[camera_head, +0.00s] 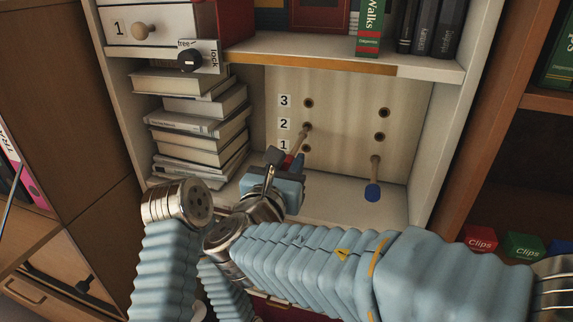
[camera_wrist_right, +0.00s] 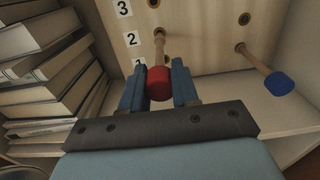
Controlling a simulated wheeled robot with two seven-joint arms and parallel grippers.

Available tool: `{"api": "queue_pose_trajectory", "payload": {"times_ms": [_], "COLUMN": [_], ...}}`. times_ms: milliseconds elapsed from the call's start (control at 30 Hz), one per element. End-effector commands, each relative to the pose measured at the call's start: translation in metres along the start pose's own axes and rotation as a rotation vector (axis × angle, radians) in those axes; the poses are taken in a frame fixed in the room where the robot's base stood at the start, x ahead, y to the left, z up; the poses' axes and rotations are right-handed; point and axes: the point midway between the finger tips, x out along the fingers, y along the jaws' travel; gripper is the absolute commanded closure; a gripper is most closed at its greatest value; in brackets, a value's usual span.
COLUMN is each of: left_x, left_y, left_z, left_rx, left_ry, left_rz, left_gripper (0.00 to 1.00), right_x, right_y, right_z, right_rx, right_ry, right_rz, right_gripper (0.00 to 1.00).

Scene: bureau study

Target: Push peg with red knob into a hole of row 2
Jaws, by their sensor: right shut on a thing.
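The peg with the red knob (camera_wrist_right: 159,84) has a wooden shaft that reaches to the left hole of row 2 in the pale panel (camera_head: 345,105). Its tip meets this hole; how deep it sits I cannot tell. Most of the shaft shows outside. My right gripper (camera_head: 290,165) is shut on the red knob, with one blue finger on each side in the right wrist view (camera_wrist_right: 159,88). A peg with a blue knob (camera_head: 373,193) sticks out of the right hole of row 1. My left gripper is not in view.
The panel is at the back of a shelf compartment, with number labels 3, 2 and 1 (camera_head: 284,123). A stack of books (camera_head: 205,135) stands close on the left. The shelf board (camera_head: 340,205) is clear at the right. The side wall (camera_head: 438,145) bounds that side.

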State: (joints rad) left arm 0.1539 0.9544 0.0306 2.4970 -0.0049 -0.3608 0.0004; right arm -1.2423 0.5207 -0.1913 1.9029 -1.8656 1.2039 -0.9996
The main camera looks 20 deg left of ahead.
Motion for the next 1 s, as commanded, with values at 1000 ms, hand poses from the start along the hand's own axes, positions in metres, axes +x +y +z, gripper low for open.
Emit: {"api": "queue_pose_trajectory", "payload": {"times_ms": [1000], "left_x": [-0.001], "left_y": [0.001], "left_z": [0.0], "left_rx": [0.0], "left_ry": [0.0], "left_rz": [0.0], "left_gripper": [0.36], "right_x": [0.021], "right_y": [0.0], "right_z": [0.001], "right_rx": [0.0], "right_ry": [0.0], "right_rz": [0.0], "right_gripper": [1.0]}}
